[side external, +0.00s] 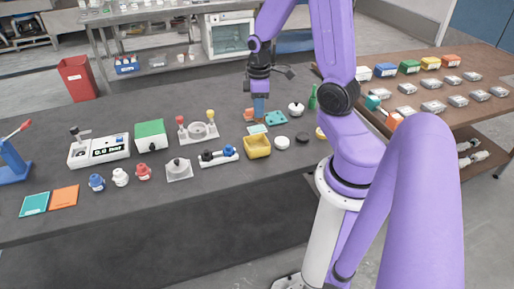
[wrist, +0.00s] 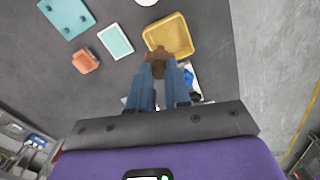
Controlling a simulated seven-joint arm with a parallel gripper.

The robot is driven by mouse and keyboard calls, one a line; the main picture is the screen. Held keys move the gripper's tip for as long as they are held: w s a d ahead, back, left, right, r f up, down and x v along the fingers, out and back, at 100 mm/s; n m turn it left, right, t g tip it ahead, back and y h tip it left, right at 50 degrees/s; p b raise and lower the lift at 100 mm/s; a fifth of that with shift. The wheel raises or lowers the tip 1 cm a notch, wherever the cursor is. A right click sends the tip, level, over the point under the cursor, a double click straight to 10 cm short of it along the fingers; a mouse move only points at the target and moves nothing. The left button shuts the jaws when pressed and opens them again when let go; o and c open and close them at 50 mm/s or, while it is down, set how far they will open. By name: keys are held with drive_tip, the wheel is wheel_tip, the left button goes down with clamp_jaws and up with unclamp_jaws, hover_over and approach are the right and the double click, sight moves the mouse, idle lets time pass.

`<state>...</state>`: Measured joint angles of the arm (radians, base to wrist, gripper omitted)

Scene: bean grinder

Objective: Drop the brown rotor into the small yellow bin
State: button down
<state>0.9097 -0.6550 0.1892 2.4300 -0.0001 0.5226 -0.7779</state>
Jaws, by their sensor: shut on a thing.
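The brown rotor (wrist: 158,56) is between the blue fingertips of my gripper (wrist: 158,72) in the wrist view. My gripper is shut on it. The small yellow bin (wrist: 182,35) lies beyond the fingertips, and the rotor overlaps its near left edge in that view. In the side view my gripper (side external: 259,112) points down, above and behind the yellow bin (side external: 257,149). The rotor is too small to make out clearly there. The bin's visible inside looks empty.
Near the bin are a pale teal tray (wrist: 115,41), an orange part (wrist: 85,61) and a teal plate (wrist: 67,18). A white disc (side external: 282,142) and a black disc (side external: 302,138) lie right of the bin. A white base with blue and black parts (side external: 218,156) stands left of it.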

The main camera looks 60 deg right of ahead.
drive_tip(key=shift+f, duration=1.3)
drive_tip(key=c, duration=1)
unclamp_jaws()
wheel_tip(320, 180, up, 17)
drive_tip(key=shift+r, duration=0.2)
